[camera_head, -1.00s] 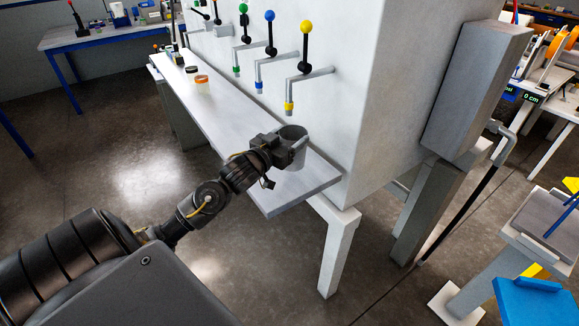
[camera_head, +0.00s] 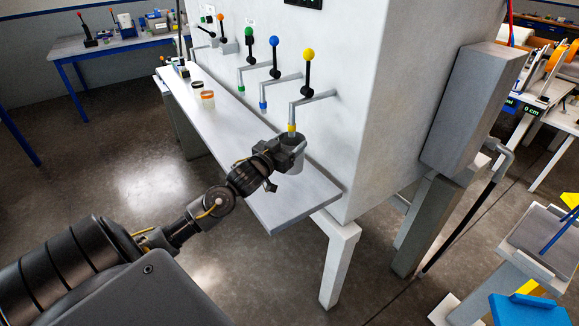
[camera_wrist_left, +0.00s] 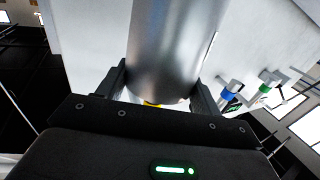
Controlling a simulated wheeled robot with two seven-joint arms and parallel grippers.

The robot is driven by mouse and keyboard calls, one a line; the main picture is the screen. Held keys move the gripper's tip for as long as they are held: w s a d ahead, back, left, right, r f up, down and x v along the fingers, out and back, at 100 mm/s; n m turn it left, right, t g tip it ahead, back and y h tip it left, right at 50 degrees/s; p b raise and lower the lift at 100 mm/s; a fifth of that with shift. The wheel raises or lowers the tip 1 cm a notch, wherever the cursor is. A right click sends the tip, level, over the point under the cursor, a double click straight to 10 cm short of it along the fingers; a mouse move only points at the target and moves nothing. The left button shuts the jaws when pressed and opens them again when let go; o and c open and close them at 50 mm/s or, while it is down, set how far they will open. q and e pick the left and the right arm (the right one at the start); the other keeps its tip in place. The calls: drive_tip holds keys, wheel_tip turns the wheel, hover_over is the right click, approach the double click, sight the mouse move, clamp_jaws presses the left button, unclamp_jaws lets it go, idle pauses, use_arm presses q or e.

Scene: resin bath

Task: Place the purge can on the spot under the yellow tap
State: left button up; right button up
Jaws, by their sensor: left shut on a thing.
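The purge can (camera_head: 293,157) is a grey metal can with an open top. My left gripper (camera_head: 280,153) is shut on its side and holds it upright over the shelf, near the white bath wall. The can also fills the upper middle of the left wrist view (camera_wrist_left: 175,45), between the fingers of my left gripper (camera_wrist_left: 160,95). The yellow tap (camera_head: 292,127) has its yellow-tipped spout right at the can's mouth in the head view. The spot under the tap is hidden by the can and gripper. My right gripper is not in view.
The grey shelf (camera_head: 300,197) runs along the bath wall (camera_head: 365,100); its near end is bare. Blue (camera_head: 263,103) and green taps (camera_head: 241,86) stand farther along.

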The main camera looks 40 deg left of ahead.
use_arm(q)
wheel_tip(320, 180, down, 6)
drive_tip(key=shift+r+p, duration=0.15)
drive_tip(key=shift+p, duration=0.4)
drive_tip(key=shift+f, duration=0.25)
drive_tip(key=shift+f, duration=0.15)
drive_tip(key=o, duration=1.3)
